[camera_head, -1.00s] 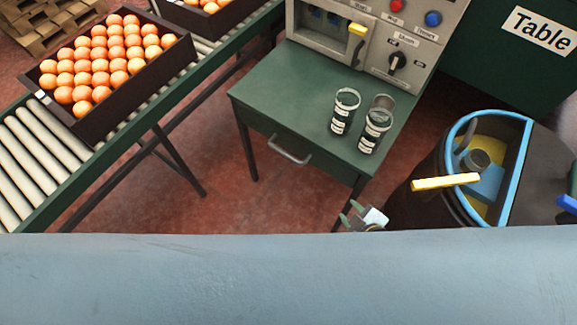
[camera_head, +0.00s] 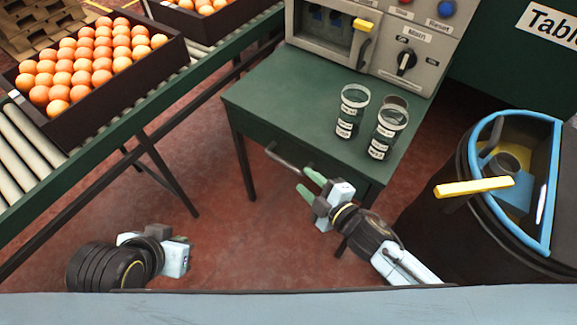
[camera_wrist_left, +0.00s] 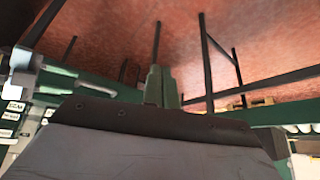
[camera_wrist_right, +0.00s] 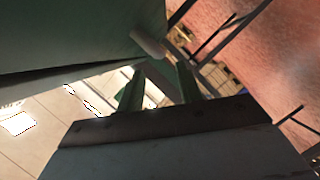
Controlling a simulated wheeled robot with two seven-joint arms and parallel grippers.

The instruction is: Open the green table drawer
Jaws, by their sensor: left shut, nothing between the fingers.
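The green table (camera_head: 270,90) has a drawer in its front with a grey bar handle (camera_head: 283,157); the drawer looks shut. My right gripper (camera_head: 309,183) has its green fingers open, just in front of the handle's right end. In the right wrist view its fingers (camera_wrist_right: 158,85) are apart with nothing between them, and the handle (camera_wrist_right: 149,41) is just past their tips. My left gripper (camera_head: 178,257) is low at the left over the floor, away from the table. In the left wrist view its fingers (camera_wrist_left: 161,86) are together and empty.
Several labelled cups (camera_head: 352,110) stand on the table's right side, before a grey control panel (camera_head: 405,45). A dark round bin (camera_head: 470,215) with a blue rim is at the right. A roller conveyor (camera_head: 100,175) with orange crates runs at the left. Red floor lies clear between.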

